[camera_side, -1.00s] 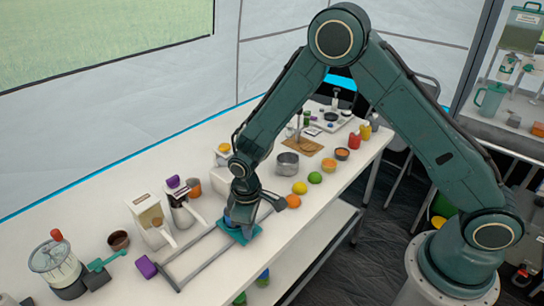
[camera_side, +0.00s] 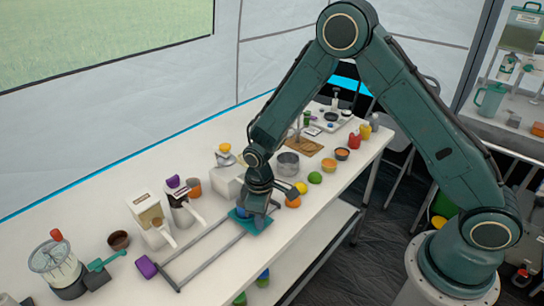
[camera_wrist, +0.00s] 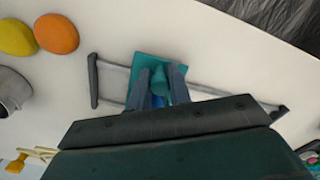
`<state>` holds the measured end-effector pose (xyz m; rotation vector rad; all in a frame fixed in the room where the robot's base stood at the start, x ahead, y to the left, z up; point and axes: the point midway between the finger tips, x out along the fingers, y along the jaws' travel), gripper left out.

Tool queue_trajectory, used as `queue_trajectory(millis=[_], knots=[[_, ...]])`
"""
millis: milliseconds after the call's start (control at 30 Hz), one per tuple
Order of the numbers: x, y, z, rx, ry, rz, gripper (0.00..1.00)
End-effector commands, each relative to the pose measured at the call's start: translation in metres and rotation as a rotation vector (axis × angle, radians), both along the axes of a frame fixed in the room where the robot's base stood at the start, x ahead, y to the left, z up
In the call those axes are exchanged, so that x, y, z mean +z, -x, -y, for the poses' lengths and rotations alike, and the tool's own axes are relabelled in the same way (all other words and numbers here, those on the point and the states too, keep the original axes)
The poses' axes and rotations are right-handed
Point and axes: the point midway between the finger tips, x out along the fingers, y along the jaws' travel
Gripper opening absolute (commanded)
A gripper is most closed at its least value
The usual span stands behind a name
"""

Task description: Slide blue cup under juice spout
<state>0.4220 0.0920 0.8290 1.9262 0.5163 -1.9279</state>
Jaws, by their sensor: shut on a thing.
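The blue cup (camera_side: 240,213) sits on a teal sliding plate (camera_side: 252,225), mostly hidden by my gripper in the side view. In the wrist view only slivers of the blue cup (camera_wrist: 157,101) show behind the fingers. The teal plate (camera_wrist: 147,60) has a teal post (camera_wrist: 160,80) between my fingers. My gripper (camera_side: 257,210) points down over the plate, and its fingers (camera_wrist: 161,75) are shut around that post. The plate rides on grey rails (camera_side: 213,258), nearer their right end in the side view. I cannot tell which dispenser holds the juice spout.
Dispensers (camera_side: 149,218) and a white box (camera_side: 227,181) stand behind the rails. A purple block (camera_side: 146,266) is at the rails' left end. An orange (camera_side: 293,201) and a yellow fruit (camera_side: 300,187) lie close to the right end. A metal pot (camera_side: 288,164) stands beyond.

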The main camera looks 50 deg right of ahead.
Motion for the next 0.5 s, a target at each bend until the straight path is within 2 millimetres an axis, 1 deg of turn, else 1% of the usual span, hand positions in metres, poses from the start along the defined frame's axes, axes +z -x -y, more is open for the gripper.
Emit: queue_trajectory(millis=[500], knots=[[0.001, -0.001, 0.030, -0.002, 0.000, 0.004, 0.07]])
